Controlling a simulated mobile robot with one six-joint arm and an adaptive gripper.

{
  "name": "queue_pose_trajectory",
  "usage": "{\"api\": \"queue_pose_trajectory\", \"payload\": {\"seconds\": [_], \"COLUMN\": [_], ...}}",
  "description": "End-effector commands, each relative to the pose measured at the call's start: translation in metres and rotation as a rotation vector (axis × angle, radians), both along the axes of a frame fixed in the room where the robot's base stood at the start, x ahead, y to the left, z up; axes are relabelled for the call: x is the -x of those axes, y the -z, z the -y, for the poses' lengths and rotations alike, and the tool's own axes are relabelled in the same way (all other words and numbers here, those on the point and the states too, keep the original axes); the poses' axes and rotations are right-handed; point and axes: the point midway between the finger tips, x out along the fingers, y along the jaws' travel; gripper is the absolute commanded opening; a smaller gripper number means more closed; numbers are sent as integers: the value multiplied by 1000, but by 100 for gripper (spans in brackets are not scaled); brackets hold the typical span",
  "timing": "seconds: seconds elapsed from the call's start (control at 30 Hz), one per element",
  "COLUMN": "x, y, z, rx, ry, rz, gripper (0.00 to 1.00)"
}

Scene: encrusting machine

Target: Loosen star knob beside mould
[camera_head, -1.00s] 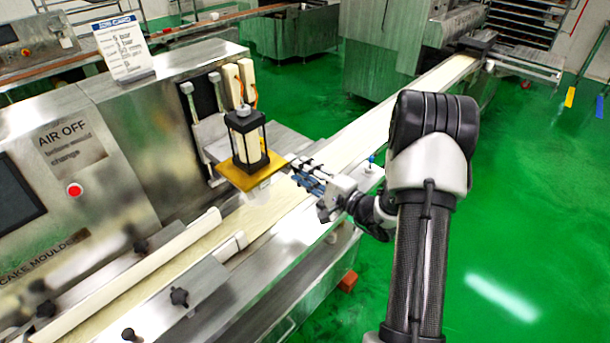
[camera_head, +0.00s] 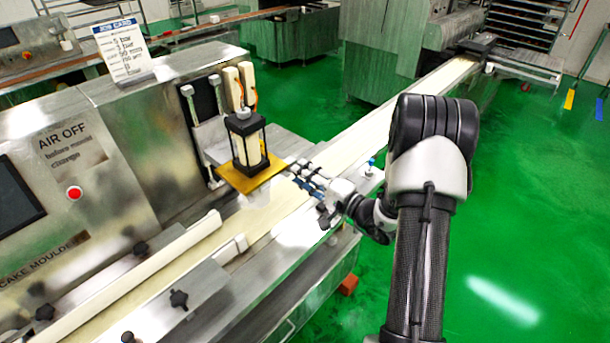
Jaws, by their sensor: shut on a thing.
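The mould (camera_head: 247,147) is a black-framed block with pale sides, standing upright on a yellow plate (camera_head: 250,179) above the belt. My gripper (camera_head: 298,171) reaches in from the right, with its fingertips at the right edge of the yellow plate. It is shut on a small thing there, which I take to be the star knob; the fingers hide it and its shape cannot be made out. Several dark knobs sit on the machine at the lower left, one of them (camera_head: 179,299) on the front guide plate, away from my gripper.
The pale conveyor belt (camera_head: 400,107) runs diagonally under the plate to the upper right. The machine cabinet (camera_head: 140,130) with a red button (camera_head: 74,193) stands at left. A blue valve-like part (camera_head: 371,163) is near my wrist.

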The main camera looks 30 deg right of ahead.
Motion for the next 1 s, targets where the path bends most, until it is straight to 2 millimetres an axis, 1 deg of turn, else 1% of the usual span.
{"api": "queue_pose_trajectory", "payload": {"seconds": [0.03,0.3,0.33,0.67,0.77,0.83,1.0], "x": [0,0,0,2,11,22,57], "y": [0,0,0,0,0,0,0], "z": [0,0,0,1,5,9,23], "rx": [-1,-1,-1,-1,-3,-2,-2], "ry": [1,0,0,1,2,4,7], "rz": [0,0,0,0,-2,0,-1], "gripper": [30,48,48,48,48,48,48]}}
